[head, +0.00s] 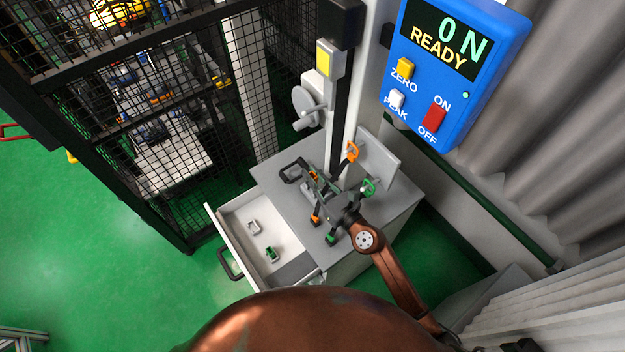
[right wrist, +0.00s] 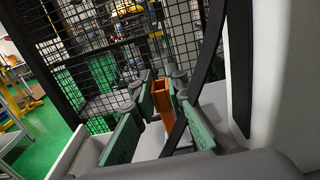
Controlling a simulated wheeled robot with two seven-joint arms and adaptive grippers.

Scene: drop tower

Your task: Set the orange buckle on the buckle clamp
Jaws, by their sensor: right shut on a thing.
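My right gripper (head: 318,182) is over the grey cabinet top, its arm coming in from the lower right. In the right wrist view, the orange buckle (right wrist: 161,92) sits between the green-padded fingers, and the gripper is shut on it. In the head view only a small orange bit of the buckle (head: 313,176) shows at the fingertips. A black loop-shaped fixture (head: 291,172) stands beside the fingertips; I cannot tell whether it is the buckle clamp. The gripper hides much of that area. My left gripper is not in view.
The open white drawer (head: 228,236) holds a green buckle (head: 272,254) and a pale grey buckle (head: 254,227). A white tower column (head: 351,95) rises behind the cabinet top (head: 398,197). A blue panel (head: 458,60) reads "0 N READY". A black mesh fence (head: 205,90) stands at left.

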